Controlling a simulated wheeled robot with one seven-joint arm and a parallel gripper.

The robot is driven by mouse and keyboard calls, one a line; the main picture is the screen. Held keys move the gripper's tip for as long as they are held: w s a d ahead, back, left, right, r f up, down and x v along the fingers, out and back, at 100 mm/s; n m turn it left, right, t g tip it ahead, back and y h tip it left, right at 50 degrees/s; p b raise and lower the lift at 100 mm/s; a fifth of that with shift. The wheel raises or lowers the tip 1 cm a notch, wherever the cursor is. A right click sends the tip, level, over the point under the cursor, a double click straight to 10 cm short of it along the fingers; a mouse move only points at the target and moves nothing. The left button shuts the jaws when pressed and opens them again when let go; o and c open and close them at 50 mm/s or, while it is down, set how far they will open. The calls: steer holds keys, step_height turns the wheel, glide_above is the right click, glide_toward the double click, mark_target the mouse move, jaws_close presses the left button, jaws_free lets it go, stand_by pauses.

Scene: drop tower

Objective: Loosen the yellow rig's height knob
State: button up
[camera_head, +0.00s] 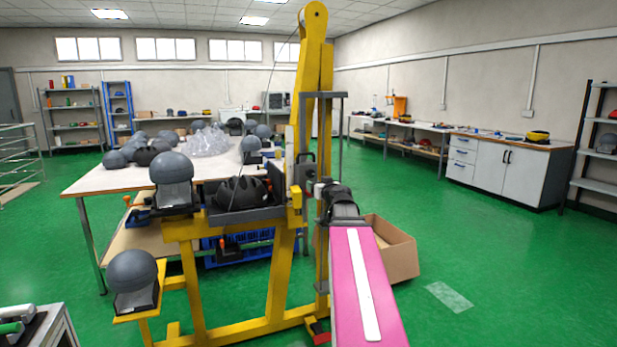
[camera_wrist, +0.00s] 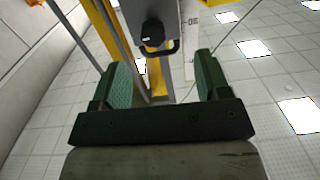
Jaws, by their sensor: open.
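The yellow rig (camera_head: 309,80) stands in the middle of the head view, with a tall column and a grey carriage. In the wrist view a black knob (camera_wrist: 152,33) sits on a grey plate beside a black looped handle (camera_wrist: 172,48). My gripper (camera_wrist: 161,60) is open, with its two green-padded fingers apart and nothing between them. In the head view my gripper (camera_head: 322,188) is at the carriage, mostly hidden by my wrist; I cannot make out the knob there.
A white table (camera_head: 90,182) stands behind and a cardboard box (camera_head: 398,256) at the right. A grey vertical rod (camera_head: 322,250) runs close to my wrist. Green floor is open at right.

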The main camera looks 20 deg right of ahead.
mark_target(311, 175)
steer(key=shift+h, duration=0.3)
steer(key=w, duration=0.3)
steer(key=w+r, duration=0.1)
steer(key=w, duration=0.6)
steer(key=shift+w+d+r, duration=0.15)
steer(key=shift+w+d, duration=0.2)
steer(key=shift+d, duration=0.05)
steer(key=c, duration=0.9)
